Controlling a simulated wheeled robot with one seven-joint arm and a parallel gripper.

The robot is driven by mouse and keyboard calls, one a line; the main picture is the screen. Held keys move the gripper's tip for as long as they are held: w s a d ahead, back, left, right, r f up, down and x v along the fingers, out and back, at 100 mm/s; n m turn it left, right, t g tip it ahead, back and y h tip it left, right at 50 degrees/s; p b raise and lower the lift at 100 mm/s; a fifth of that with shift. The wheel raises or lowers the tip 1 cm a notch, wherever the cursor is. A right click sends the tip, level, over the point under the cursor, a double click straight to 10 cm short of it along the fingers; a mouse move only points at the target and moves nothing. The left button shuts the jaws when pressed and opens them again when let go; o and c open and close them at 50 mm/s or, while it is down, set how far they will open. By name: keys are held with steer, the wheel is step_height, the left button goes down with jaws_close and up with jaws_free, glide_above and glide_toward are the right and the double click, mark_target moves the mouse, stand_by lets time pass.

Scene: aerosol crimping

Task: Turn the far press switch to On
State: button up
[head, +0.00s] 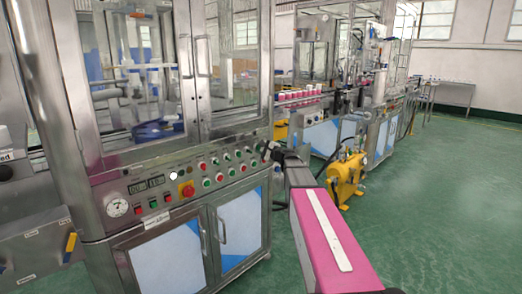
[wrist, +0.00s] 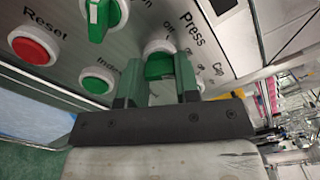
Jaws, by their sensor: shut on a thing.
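The press switch is a green knob on a pale round base (wrist: 159,64), set in the grey panel beside the printed word "Press". My gripper (wrist: 158,82) has one finger on each side of this knob and is shut on it. The fingers partly cover the knob, and I cannot tell which way its pointer faces. In the head view my gripper (head: 268,151) reaches the right end of the machine's control panel (head: 148,183), and the arm hides the switch there.
Another green knob (wrist: 100,18) sits up and left of the press switch. A green button (wrist: 97,81) labelled "Index" and a red "Reset" button (wrist: 34,47) lie to the left. A yellow pump (head: 347,178) stands on the open green floor at right.

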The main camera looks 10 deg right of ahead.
stand_by(0.3)
steer(key=o, duration=0.9)
steer(key=v, duration=1.1)
